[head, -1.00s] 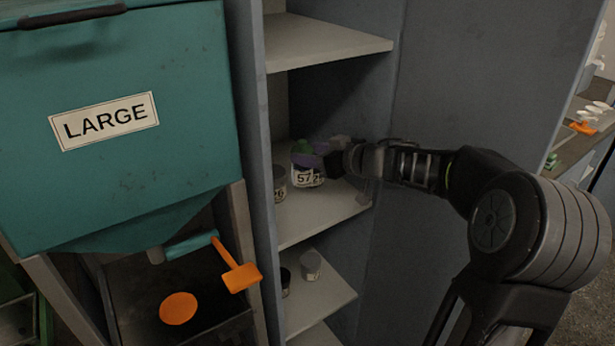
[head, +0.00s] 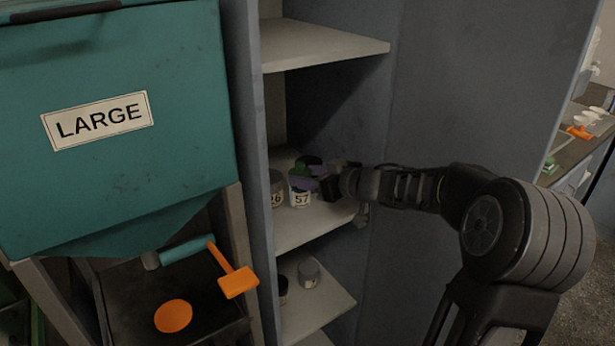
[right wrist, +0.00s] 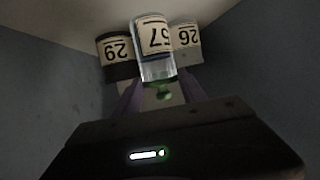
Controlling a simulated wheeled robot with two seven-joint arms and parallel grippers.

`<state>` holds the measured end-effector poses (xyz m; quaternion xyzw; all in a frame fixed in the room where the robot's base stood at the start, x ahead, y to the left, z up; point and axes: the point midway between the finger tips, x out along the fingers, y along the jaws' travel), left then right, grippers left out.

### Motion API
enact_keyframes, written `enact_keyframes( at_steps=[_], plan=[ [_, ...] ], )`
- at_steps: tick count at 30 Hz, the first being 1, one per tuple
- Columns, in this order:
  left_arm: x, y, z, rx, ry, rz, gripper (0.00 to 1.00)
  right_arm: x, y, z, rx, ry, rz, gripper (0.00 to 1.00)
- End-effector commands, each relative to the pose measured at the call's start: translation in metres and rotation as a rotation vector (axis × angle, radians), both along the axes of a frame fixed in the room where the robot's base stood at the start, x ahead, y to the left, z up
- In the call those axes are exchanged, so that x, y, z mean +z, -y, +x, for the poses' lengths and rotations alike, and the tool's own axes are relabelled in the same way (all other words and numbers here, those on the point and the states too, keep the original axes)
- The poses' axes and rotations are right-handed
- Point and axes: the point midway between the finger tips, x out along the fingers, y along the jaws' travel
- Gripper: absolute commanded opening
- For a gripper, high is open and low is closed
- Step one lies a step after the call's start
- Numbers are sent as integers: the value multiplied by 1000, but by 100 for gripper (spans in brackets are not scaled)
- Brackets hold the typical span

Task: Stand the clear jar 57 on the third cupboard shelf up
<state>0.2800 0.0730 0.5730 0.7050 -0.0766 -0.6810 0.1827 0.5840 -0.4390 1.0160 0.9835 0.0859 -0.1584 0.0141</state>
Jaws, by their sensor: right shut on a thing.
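The clear jar 57 (head: 301,199) is upright at the third shelf (head: 318,222) of the cupboard, with its label facing out. It also shows in the right wrist view (right wrist: 154,40), which is upside down. My right gripper (head: 312,180), with purple fingers, is shut on the jar's upper part, near something green. I cannot tell whether the jar's base touches the shelf. My left gripper is not in view.
More small jars (head: 308,272) stand on the shelf below. The cupboard side wall is right of my gripper.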

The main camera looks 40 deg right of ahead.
Motion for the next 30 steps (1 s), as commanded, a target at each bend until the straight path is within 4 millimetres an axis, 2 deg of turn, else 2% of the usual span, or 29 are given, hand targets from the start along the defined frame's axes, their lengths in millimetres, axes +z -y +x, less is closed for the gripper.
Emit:
enact_keyframes(
  at_steps=[1, 2, 9, 20, 26, 30],
  plan=[
    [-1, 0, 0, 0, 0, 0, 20, -2, 0, 0, 1, 0, 1, 0],
    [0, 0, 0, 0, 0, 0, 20, -2, 0, 0, -1, 0, 2, 50],
    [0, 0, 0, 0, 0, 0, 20, -2, 0, 0, 1, 0, 1, 70],
    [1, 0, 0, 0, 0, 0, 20, 2, 0, -1, 0, 0, -1, 70],
    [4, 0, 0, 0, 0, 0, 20, 10, 5, -23, -2, 0, -1, 70],
    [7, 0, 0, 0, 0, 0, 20, 20, 10, -50, -3, 1, -2, 70]
  ],
)
